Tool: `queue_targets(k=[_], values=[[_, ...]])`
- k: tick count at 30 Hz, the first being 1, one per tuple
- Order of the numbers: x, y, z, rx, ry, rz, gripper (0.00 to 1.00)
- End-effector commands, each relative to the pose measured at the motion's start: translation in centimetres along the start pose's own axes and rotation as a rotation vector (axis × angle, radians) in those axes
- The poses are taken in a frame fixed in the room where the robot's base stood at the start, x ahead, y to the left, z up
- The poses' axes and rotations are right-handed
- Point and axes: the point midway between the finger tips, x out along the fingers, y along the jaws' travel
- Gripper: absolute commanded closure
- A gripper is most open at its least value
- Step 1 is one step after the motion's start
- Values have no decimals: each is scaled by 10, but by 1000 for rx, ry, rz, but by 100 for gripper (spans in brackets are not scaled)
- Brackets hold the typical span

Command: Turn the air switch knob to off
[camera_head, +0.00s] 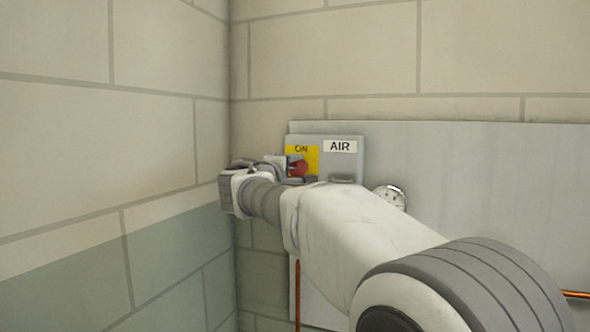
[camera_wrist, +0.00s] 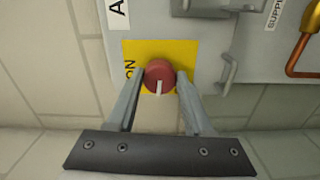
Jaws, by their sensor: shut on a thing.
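The air switch knob is round and red with a white pointer mark. It shows in the head view (camera_head: 299,168) and in the wrist view (camera_wrist: 159,72), on a yellow plate (camera_wrist: 184,52) marked ON. In the wrist view the pointer faces the bottom edge, while ON is at the plate's left side, so the two do not line up. My gripper (camera_wrist: 160,77) is shut on the knob, one finger on each side. In the head view my gripper (camera_head: 286,168) is partly hidden by my wrist. No OFF lettering is visible.
A grey panel (camera_head: 480,160) with an AIR label (camera_head: 340,146) is on the block wall. A round gauge (camera_head: 391,197) sits to the right, partly behind my arm. A left wall (camera_head: 110,130) stands close to my wrist. The wrist view shows a copper pipe (camera_wrist: 301,50) and a hook-shaped handle (camera_wrist: 228,75).

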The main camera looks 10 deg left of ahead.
Motion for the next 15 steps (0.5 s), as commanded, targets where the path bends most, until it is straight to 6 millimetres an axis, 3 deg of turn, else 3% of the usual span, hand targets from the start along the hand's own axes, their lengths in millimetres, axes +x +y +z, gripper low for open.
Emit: queue_targets(k=[15], values=[[0,-1,-1,-103,1,-1,100]])
